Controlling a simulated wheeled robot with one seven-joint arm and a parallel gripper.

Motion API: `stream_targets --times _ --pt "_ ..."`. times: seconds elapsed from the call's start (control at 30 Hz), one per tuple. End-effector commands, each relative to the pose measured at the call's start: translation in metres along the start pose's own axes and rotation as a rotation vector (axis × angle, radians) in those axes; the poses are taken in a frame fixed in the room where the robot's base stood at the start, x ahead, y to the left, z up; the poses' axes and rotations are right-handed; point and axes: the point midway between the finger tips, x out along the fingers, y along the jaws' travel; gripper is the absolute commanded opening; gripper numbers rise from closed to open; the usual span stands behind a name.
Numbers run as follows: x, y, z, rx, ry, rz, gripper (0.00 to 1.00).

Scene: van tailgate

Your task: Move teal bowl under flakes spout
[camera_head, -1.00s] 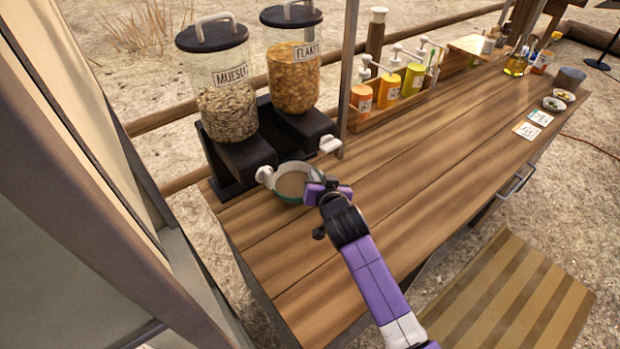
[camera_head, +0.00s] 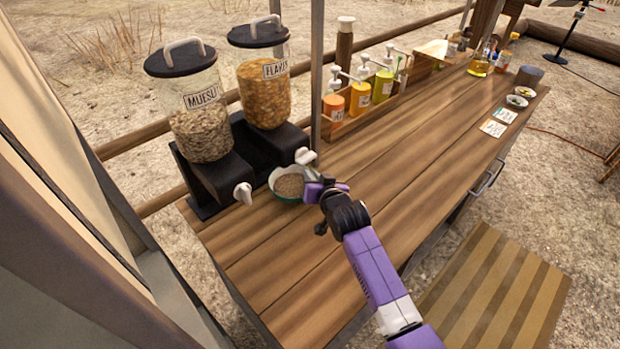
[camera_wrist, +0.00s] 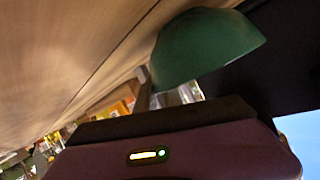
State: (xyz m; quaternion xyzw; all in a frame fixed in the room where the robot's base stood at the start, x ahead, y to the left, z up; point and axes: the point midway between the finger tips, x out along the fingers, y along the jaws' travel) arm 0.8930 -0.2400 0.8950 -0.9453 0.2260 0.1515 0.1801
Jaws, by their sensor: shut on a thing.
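The teal bowl (camera_head: 287,196) has a pale inside with brownish contents. It is at the front of the flakes dispenser (camera_head: 264,85), close below and left of its white spout (camera_head: 304,156). My gripper (camera_head: 316,190) is shut on the bowl's right rim. The bowl's green outside also fills the upper middle of the wrist view (camera_wrist: 205,48), where the fingertips cannot be made out. From the head view I cannot tell whether the bowl touches the counter.
The muesli dispenser (camera_head: 200,112) stands to the left, its white spout (camera_head: 243,193) left of the bowl. A post (camera_head: 317,75) rises just behind the flakes spout. Pump bottles (camera_head: 359,98) stand in a wooden rack behind. The wooden counter (camera_head: 400,150) to the right is mostly clear.

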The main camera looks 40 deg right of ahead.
Motion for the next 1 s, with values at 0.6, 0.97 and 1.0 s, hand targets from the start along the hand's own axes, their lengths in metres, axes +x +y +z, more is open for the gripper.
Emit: stream_targets --times 0.6,0.97,1.0 --pt "-0.004 0.0 0.001 0.0 0.0 0.0 0.36" --pt "-0.054 0.0 0.002 0.0 -0.002 0.0 0.36" --pt "-0.059 0.0 0.002 0.0 -0.001 0.0 0.36"
